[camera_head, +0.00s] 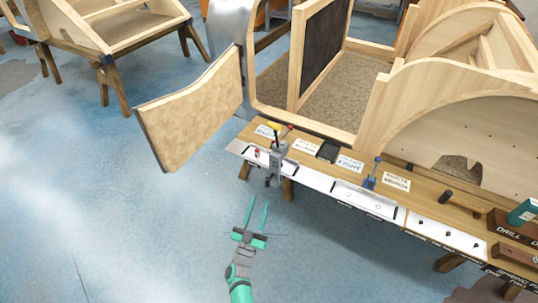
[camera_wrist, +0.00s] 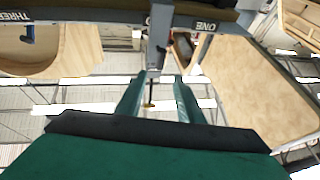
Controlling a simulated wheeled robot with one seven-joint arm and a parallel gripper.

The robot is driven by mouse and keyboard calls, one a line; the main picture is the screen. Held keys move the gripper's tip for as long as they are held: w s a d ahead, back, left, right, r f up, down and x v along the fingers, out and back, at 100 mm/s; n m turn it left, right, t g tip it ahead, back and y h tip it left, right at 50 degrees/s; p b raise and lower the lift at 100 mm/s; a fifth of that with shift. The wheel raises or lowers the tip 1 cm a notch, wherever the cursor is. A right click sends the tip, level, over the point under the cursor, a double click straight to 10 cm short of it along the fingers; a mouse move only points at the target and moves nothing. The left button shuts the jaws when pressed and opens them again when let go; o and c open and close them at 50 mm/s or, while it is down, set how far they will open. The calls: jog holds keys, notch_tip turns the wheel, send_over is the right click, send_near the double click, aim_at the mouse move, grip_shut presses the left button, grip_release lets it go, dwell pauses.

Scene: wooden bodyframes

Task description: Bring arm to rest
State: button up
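My gripper (camera_head: 256,214) is over the blue floor, in front of the workbench's left end in the head view. Its two green fingers are spread apart with nothing between them. In the wrist view my gripper (camera_wrist: 158,88) also shows spread fingers. A grey clamp-like fixture (camera_head: 277,160) with yellow and red handles is fixed at the bench's front edge, beyond the fingertips and apart from them. In the wrist view a grey post (camera_wrist: 158,35) stands past the fingertips.
The workbench (camera_head: 318,183) carries labels, a blue tool (camera_head: 372,172) and a teal drill (camera_head: 524,212) at right. A wooden door panel (camera_head: 195,110) juts out left of the bench. Wooden bodyframes stand behind. The blue floor (camera_head: 130,230) at left is clear.

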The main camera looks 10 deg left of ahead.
jog(key=shift+d, duration=0.1)
jog(key=s+d+n+g+y, duration=0.15)
jog(key=s+d, duration=0.35)
jog(key=s, duration=0.7)
jog(key=s+d+n+g+y, duration=0.1)
jog(key=s+d+n+y, duration=0.15)
jog(key=s+d, duration=0.65)
jog(key=s+r+g, duration=0.1)
jog(key=s+r, duration=0.3)
jog(key=s, duration=0.3)
jog(key=s+a+r+m+g, duration=0.1)
jog(key=s+r+g, duration=0.1)
jog(key=s+r, duration=0.2)
jog(key=s+r+m+g, duration=0.1)
jog(key=s+r, duration=0.3)
jog(key=s, duration=0.7)
jog(key=shift+a+r, duration=0.2)
jog(key=shift+r, duration=0.05)
jog(key=shift+g, duration=0.25)
jog(key=shift+c, duration=0.4)
